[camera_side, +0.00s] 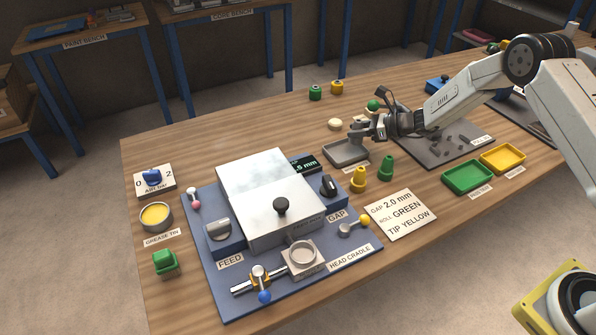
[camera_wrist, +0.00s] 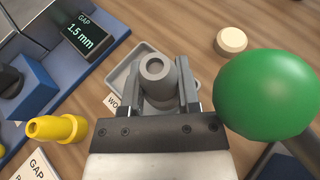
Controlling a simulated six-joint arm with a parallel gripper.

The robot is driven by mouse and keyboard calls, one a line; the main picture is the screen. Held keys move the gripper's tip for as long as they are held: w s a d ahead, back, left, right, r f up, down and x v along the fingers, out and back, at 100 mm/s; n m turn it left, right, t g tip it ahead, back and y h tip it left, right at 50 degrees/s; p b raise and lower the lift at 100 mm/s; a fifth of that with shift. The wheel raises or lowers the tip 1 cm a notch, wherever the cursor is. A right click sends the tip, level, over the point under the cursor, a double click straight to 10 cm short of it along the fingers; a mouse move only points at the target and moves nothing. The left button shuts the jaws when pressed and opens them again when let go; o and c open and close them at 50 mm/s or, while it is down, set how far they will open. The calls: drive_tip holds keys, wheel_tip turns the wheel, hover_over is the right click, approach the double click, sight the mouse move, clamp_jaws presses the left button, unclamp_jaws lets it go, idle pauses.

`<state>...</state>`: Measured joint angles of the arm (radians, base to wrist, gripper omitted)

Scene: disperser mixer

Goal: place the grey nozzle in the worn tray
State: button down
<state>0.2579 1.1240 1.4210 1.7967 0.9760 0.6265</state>
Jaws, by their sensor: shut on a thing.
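The grey nozzle (camera_wrist: 155,70) is in the wrist view, upright between the two fingers, its round open top facing the camera. My gripper (camera_wrist: 160,92) is shut on it. The worn tray (camera_wrist: 122,77) is a shallow grey tray beneath the nozzle in the wrist view, with its label partly hidden. In the side view the tray (camera_side: 332,154) lies on the bench just below my gripper (camera_side: 358,133). The nozzle appears to be held over the tray; its lower end is hidden, so I cannot tell if it touches the tray floor.
A green ball (camera_wrist: 266,94) is close to the gripper's right. A cream disc (camera_side: 335,123) lies behind the tray. The mixer (camera_side: 270,195) is left; green (camera_side: 467,177) and yellow (camera_side: 503,158) trays are right.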

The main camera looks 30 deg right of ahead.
sight(355, 139)
drive_tip(key=shift+w+f, duration=0.1)
drive_tip(key=shift+f, duration=1.5)
drive_tip(key=shift+f, duration=0.15)
drive_tip(key=shift+c, duration=1.6)
unclamp_jaws()
drive_tip(key=shift+r, duration=0.2)
drive_tip(key=v, duration=1.2)
